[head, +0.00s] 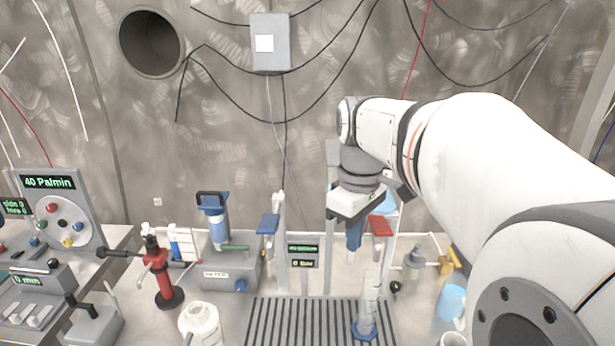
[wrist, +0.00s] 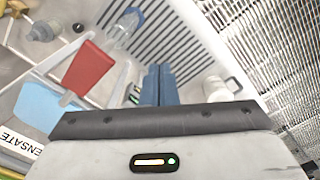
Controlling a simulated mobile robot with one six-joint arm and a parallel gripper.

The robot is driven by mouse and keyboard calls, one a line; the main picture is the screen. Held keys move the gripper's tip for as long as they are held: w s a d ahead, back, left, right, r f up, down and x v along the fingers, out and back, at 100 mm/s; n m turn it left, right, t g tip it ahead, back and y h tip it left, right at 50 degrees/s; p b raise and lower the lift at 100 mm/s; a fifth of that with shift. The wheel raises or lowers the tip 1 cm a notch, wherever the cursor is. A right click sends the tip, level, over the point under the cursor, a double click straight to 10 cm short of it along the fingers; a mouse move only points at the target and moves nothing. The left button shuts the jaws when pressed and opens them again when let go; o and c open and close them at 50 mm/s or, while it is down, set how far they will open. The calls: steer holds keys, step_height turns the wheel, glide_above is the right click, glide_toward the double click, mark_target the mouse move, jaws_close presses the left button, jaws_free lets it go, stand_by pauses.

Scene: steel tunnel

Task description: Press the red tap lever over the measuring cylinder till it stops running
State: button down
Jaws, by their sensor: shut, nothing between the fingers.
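The red tap lever (head: 381,225) sticks out from a pale tap post, just right of my gripper. In the wrist view the red lever (wrist: 88,68) lies left of my fingers, apart from them. The clear measuring cylinder (head: 369,300) stands upright on a blue foot below the lever; part of it shows in the wrist view (wrist: 126,27). I cannot make out a water stream or its level. My gripper (head: 354,238) has blue fingers pointing down, shut and empty; they also show in the wrist view (wrist: 158,84). The gripper and arm hide part of the tap post.
A blue tap lever (head: 268,224) stands to the left, with a small display (head: 302,254) between the taps. A slatted drain grate (head: 290,322) lies in front.

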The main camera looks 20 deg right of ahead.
mark_target(383, 228)
steer(key=w+d+r+n+g+p, duration=0.1)
steer(key=w+d+r+n+p, duration=0.1)
steer(key=r, duration=0.5)
steer(key=w+d+r+n+g+p, duration=0.1)
steer(key=w+d+r+n+p, duration=0.1)
steer(key=w+d+r+n, duration=0.2)
step_height(383, 228, up, 4)
steer(key=shift+w+d+f+n+g+y, duration=0.1)
steer(key=shift+w+d+n+g+y, duration=0.25)
steer(key=shift+d+n, duration=0.75)
steer(key=shift+f, duration=0.1)
steer(key=p+x, duration=0.1)
steer(key=x, duration=1.3)
